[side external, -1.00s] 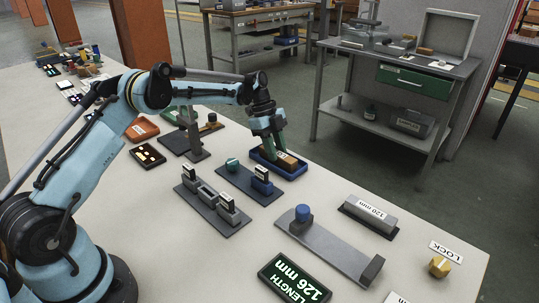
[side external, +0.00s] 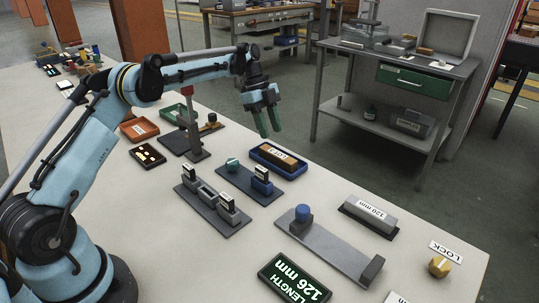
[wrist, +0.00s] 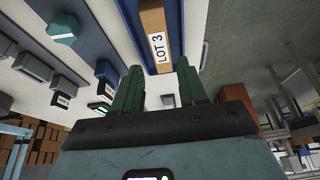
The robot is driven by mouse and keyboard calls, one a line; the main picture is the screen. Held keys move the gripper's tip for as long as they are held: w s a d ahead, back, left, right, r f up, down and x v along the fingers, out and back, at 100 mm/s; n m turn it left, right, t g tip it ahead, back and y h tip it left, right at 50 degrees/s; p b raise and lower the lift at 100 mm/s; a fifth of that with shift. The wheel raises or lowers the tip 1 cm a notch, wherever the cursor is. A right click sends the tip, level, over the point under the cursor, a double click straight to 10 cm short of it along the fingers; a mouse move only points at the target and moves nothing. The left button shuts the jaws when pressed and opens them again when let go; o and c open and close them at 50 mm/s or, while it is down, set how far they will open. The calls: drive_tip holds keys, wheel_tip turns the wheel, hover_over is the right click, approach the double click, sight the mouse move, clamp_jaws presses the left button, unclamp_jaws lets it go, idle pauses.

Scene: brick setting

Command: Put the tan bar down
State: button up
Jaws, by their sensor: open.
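The tan bar (side external: 275,155), with a white label, lies in the blue tray (side external: 296,173) near the far edge of the table. In the wrist view the tan bar (wrist: 153,24) shows its label "LOT 3" just beyond my fingertips. My gripper (side external: 267,136) is open and empty, raised above and a little behind the tray in the side view, clear of the bar. Its green fingers also show apart in the wrist view (wrist: 158,85).
A grey fixture (side external: 210,207) stands nearer. A grey gauge plate (side external: 330,248), a 120 mm block (side external: 369,214) and a length display (side external: 294,279) lie to the right. An orange tray (side external: 139,131) is at left.

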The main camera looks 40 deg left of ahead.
drive_tip(key=s+d+r+n+t+y, duration=0.15)
drive_tip(key=s+r+n, duration=0.3)
drive_tip(key=r, duration=0.65)
drive_tip(key=s+d+r+n+t+y, duration=0.1)
drive_tip(key=s+d+r+n+t, duration=0.1)
drive_tip(key=s+d+n, duration=0.3)
drive_tip(key=s+f+n+t, duration=0.1)
drive_tip(key=s+f+n, duration=0.1)
drive_tip(key=s, duration=0.3)
drive_tip(key=s+d+f+n+t+y, duration=0.1)
drive_tip(key=s+f+n, duration=0.2)
drive_tip(key=s, duration=0.2)
drive_tip(key=s+d+f+n+t+y, duration=0.1)
drive_tip(key=s+f+n, duration=0.1)
drive_tip(key=s, duration=0.3)
drive_tip(key=shift+s+d+f+n+t, duration=0.15)
drive_tip(key=shift+s+f+n+t, duration=0.2)
drive_tip(key=shift+n, duration=0.4)
drive_tip(key=shift+r, duration=0.15)
